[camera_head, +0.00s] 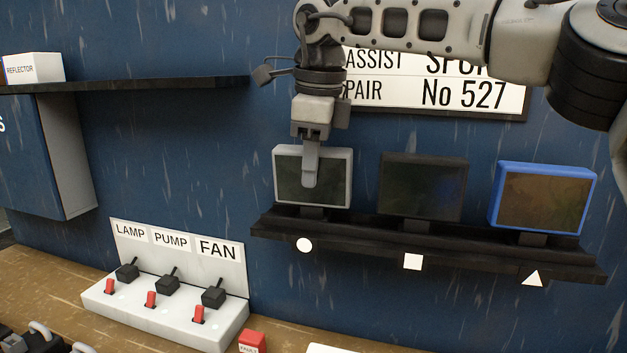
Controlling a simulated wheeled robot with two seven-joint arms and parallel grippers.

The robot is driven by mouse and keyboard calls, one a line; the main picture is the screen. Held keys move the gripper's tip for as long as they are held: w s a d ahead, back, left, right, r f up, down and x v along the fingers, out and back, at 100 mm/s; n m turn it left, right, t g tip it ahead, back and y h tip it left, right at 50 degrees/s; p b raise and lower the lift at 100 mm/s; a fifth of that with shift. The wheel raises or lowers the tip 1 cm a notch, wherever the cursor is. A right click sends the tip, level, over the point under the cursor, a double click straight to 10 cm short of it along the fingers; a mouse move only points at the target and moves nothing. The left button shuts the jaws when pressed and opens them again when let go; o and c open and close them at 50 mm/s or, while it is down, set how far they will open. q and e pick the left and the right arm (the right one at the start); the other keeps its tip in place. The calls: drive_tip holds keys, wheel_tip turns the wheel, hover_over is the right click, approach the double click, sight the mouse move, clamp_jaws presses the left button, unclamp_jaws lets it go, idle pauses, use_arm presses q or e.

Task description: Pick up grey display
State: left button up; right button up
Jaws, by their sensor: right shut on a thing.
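The grey display (335,163) stands upright at the left end of the black wall shelf, above a white circle mark. My right gripper (311,182) comes down from above, in front of its screen, and is shut on the display's top edge. One finger shows over the screen; the other finger is hidden behind the display. The display's foot appears to be on the shelf or very close to it; I cannot tell which. My left gripper is not in view.
A black display (422,188) and a blue display (543,198) stand to the right on the same shelf (430,243). A switch panel (165,312) sits on the wooden bench below left. A reflector box (34,68) rests on an upper shelf (150,86). A sign (480,95) hangs behind my arm.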

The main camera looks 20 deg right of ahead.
drive_tip(key=shift+w+d+r, duration=0.15)
drive_tip(key=shift+d, duration=0.05)
